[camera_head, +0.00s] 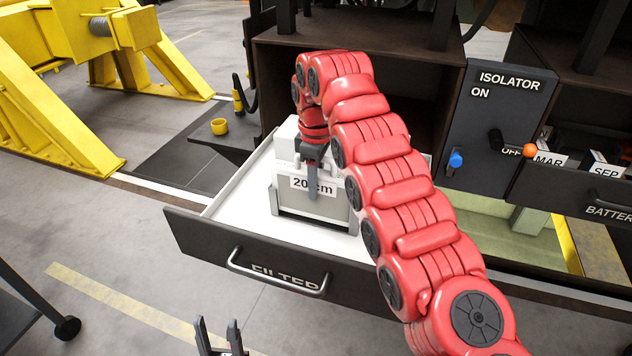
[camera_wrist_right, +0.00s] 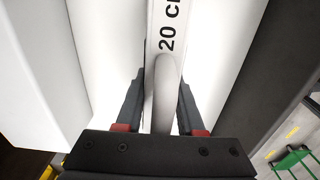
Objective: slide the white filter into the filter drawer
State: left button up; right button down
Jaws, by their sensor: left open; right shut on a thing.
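The white filter (camera_head: 295,202), a box with a "20 cm" label, stands upright in the open filter drawer (camera_head: 240,199), between grey side brackets. My right gripper (camera_head: 313,166) comes down over its top from the red arm and is shut on it. In the right wrist view my right gripper's fingers (camera_wrist_right: 160,112) sit on either side of a pale curved handle, and the filter's labelled face (camera_wrist_right: 167,30) shows beyond. The filter's far side and lower edge are partly hidden. My left gripper (camera_head: 220,338) is open and empty at the bottom edge, in front of the drawer.
The drawer front (camera_head: 200,240) has a bar handle (camera_head: 275,280). To the right are an isolator panel (camera_head: 495,125) with a lever and a battery drawer (camera_head: 600,200). A yellow stand (camera_head: 60,110) is at the left.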

jog(key=shift+f+b, duration=0.35)
jog(key=shift+f, duration=0.1)
jog(key=shift+c, duration=2.2)
grip_release()
notch_tip(320, 180, up, 17)
jog(key=p, duration=1.5)
jog(key=shift+r+p, duration=0.2)
jog(key=shift+p, duration=0.15)
